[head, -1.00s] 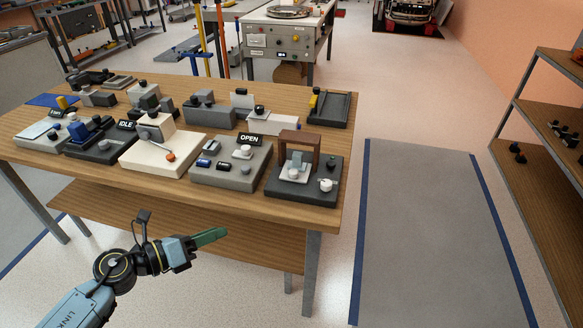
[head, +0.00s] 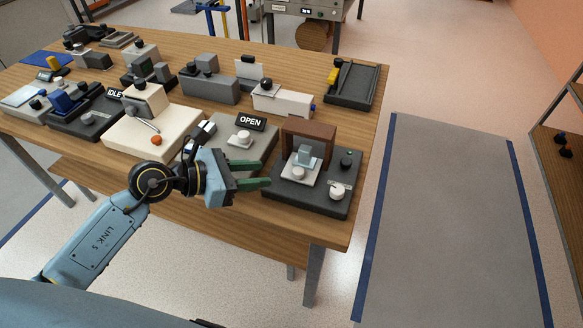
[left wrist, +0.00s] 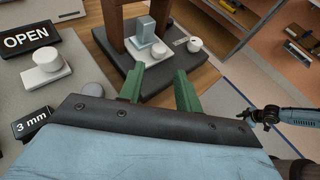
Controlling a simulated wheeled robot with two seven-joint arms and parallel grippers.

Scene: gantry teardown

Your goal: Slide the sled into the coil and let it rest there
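The sled (head: 289,178) is a small pale plate with a white knob and a grey-blue block (head: 305,156) on it. It lies on a dark base (head: 315,201) at the table's front right corner, at the mouth of the coil. The coil (head: 311,133) is a brown arch; how far the block reaches under it is unclear. In the left wrist view the block (left wrist: 146,32) stands between the arch's legs. My left gripper (head: 265,175) is open and empty, its green fingers just left of the sled, apart from it. In the left wrist view, an arm at right ends in a small dark hand (left wrist: 258,116), too small to read.
A grey station with an OPEN sign (head: 250,122) is left of the dark base, partly behind my left gripper. A cream station (head: 140,128) is further left. A round white knob (head: 337,193) sits on the dark base's front right.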

